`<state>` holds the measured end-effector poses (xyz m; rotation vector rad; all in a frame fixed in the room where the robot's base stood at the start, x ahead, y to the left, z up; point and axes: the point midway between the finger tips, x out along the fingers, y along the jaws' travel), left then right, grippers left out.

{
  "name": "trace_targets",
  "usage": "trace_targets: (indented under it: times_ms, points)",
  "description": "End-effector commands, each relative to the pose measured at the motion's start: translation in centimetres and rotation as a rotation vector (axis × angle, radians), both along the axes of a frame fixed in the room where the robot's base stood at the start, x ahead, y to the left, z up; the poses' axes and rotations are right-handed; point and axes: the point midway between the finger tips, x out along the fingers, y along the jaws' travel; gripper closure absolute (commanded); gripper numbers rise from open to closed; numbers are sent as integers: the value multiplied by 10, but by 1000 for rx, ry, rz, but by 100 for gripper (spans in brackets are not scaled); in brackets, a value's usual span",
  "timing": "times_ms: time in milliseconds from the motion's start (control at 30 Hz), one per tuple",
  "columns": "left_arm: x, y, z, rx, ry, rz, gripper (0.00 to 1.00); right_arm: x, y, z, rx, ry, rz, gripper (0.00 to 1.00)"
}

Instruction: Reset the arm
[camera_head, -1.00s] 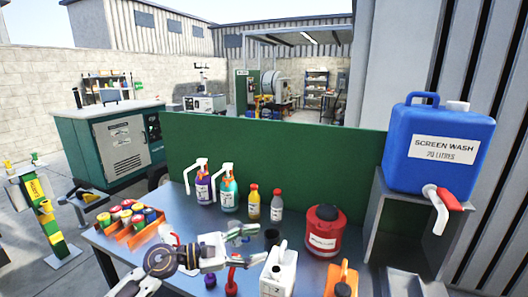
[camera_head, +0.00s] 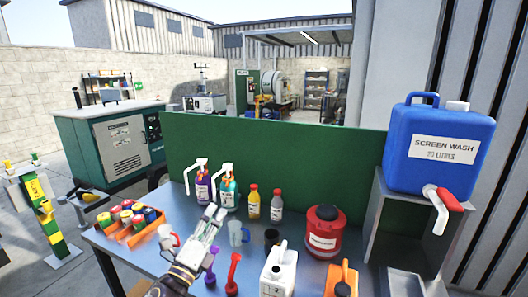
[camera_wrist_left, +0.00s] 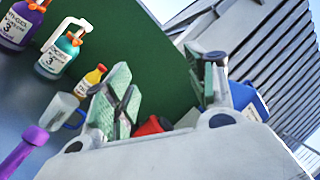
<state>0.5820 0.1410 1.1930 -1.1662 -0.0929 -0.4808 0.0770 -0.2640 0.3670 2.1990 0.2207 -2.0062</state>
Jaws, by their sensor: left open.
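My left gripper (camera_head: 213,218) is above the metal workbench (camera_head: 160,258), with its fingers pointing up and away in the head view. Its green-padded fingers (camera_wrist_left: 165,88) are apart in the left wrist view, and I see nothing held between them. A translucent grey-blue mug (camera_head: 238,233) stands on the bench just right of the gripper, apart from it. The mug also shows in the left wrist view (camera_wrist_left: 62,108), left of the fingers. My right gripper is not in view.
Pump bottles (camera_head: 228,190) and small bottles (camera_head: 253,204) stand behind the gripper. A white jug (camera_head: 279,272), red canister (camera_head: 324,232), purple funnel (camera_head: 210,268) and red funnel (camera_head: 234,268) are nearby. An orange tray (camera_head: 146,231) sits left. A green panel (camera_head: 280,150) closes the back.

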Motion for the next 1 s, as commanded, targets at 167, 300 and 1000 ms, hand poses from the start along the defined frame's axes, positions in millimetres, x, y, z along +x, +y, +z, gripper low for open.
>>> trace_targets:
  times_ms: [167, 300, 1000]
  points:
    - [-1, 30, -29, -233, 178, 87, 44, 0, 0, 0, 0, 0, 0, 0]
    - [-6, 51, -57, -411, 316, 159, 44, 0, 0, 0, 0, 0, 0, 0]
    - [-111, 103, -222, -1211, 981, 619, 44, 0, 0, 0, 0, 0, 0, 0]
